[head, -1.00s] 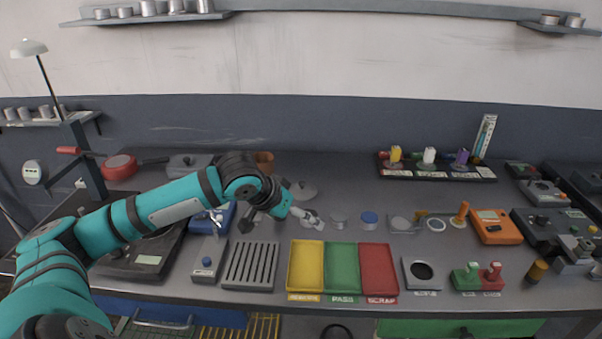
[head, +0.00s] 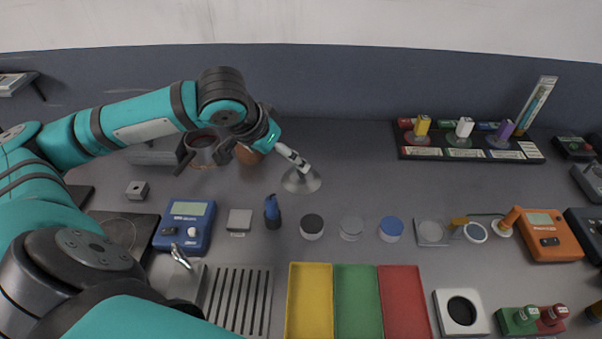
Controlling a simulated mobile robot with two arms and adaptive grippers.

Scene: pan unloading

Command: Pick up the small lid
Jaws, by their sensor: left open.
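The small lid (head: 301,183) is a round grey disc lying on the grey workbench, in the upper middle of the head view. My left gripper (head: 303,167) reaches in from the upper left and is open. Its slim pale tip is right over the lid and hides the lid's middle and knob. I cannot tell whether it touches the lid. My right gripper is not in view.
A copper-coloured pot (head: 248,154) stands behind my left wrist, partly hidden. In front of the lid are a dark-topped jar (head: 312,227), a clear jar (head: 351,228) and a blue-capped jar (head: 390,229). Yellow, green and red trays (head: 357,300) lie nearer.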

